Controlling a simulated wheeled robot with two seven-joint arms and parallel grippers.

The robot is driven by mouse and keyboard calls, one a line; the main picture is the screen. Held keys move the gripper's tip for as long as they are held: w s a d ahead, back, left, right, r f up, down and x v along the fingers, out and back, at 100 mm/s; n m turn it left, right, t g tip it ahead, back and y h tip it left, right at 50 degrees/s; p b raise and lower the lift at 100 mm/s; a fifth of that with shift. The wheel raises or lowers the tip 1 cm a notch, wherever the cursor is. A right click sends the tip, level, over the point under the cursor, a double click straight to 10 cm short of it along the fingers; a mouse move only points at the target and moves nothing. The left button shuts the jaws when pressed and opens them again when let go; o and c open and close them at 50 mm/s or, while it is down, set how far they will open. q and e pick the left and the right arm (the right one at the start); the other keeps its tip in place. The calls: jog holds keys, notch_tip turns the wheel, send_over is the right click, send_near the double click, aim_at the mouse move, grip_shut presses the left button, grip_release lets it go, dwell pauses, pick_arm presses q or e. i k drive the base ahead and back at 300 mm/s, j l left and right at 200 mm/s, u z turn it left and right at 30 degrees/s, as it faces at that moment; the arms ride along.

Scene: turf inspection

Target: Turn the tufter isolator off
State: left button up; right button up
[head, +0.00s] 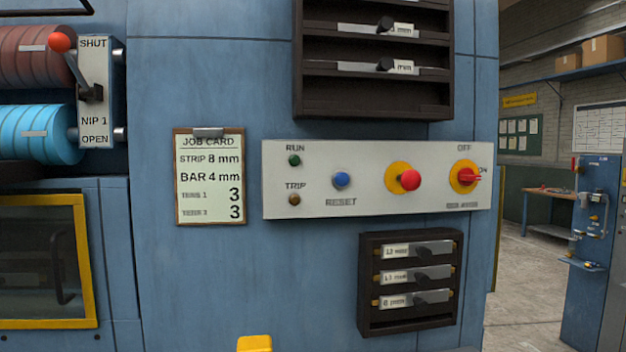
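The isolator (465,177) is a red rotary handle on a yellow disc at the right end of a pale control panel (320,205). OFF is printed above it and ON to its right. The handle lies about level, its end pointing right toward ON. The small label below it is too blurred to read. Neither of my grippers shows in the head view.
On the same panel are a red mushroom button (409,180) on yellow, a blue RESET button (341,180), and RUN (294,160) and TRIP (293,200) lamps. A dark rack (367,320) sits below, another (374,105) above. A job card (210,178) hangs left.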

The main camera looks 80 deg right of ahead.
aim_at(467, 176)
jog(key=j+z, duration=0.2)
jog(key=z, duration=2.8)
jog(key=l, duration=0.1)
